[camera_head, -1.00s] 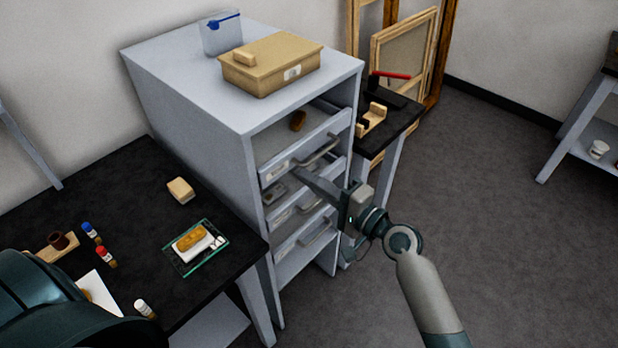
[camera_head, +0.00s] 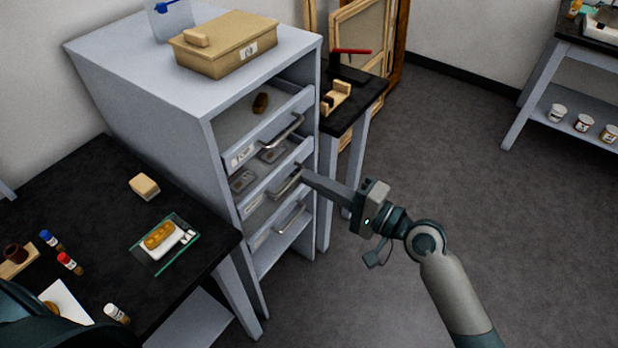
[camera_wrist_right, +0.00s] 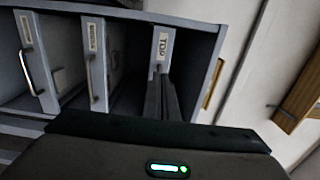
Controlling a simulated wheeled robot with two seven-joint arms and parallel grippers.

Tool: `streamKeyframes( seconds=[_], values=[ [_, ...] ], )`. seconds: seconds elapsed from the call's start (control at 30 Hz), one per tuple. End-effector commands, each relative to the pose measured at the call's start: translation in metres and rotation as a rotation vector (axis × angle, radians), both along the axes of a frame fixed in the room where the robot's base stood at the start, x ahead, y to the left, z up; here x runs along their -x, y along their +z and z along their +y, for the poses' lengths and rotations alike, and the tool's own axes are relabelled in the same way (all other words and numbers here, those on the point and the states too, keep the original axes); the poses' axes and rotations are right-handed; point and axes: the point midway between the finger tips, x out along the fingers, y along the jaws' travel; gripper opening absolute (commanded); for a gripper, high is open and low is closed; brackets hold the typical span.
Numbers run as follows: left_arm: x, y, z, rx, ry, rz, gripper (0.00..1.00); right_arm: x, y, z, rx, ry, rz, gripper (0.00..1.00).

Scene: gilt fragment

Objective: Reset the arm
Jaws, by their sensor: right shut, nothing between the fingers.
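My right gripper (camera_head: 308,178) is shut and empty. Its fingers point left, with the tips close to the handle of the second drawer (camera_head: 262,186); I cannot tell whether they touch it. The right wrist view shows its dark fingers (camera_wrist_right: 162,98) together, in front of a drawer labelled TOP (camera_wrist_right: 160,48). The arm (camera_head: 452,290) reaches in from the lower right. My left arm shows only as a dark link at the lower left, and its gripper is out of view.
The grey cabinet (camera_head: 150,95) has its top drawer (camera_head: 270,131) pulled out, with a brown piece (camera_head: 260,102) inside. A tan box (camera_head: 222,46) sits on top. A black table (camera_head: 95,190) stands left. Open floor (camera_head: 430,160) lies to the right.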

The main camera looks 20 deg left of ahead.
Motion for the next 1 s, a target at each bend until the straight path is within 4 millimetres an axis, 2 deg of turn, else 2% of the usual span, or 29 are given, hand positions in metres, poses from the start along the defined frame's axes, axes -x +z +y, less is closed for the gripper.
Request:
streamKeyframes(
  seconds=[0.47, 0.57, 0.67, 0.77, 0.87, 1.0],
  values=[
    [0.011, -0.001, 0.003, -0.004, -0.001, 0.014, 0.38, 0.0, 0.0, 0.0, 0.0, 0.0, 0.0, 0.0],
    [0.011, 0.0, 0.003, -0.004, -0.001, 0.014, 0.38, -0.003, -0.004, -0.001, 0.006, -0.009, 0.001, 0.0],
    [0.011, 0.001, 0.004, -0.004, 0.0, 0.015, 0.38, -0.011, -0.016, -0.005, 0.028, -0.037, 0.0, 0.0],
    [0.012, 0.005, 0.004, -0.006, 0.001, 0.017, 0.38, -0.025, -0.042, -0.013, 0.071, -0.086, -0.002, 0.0],
    [0.013, 0.009, 0.005, -0.006, 0.001, 0.02, 0.38, -0.042, -0.08, -0.028, 0.142, -0.156, -0.005, 0.0],
    [0.015, 0.015, 0.006, -0.009, 0.001, 0.028, 0.38, -0.061, -0.153, -0.06, 0.283, -0.259, -0.01, 0.0]
  ],
)
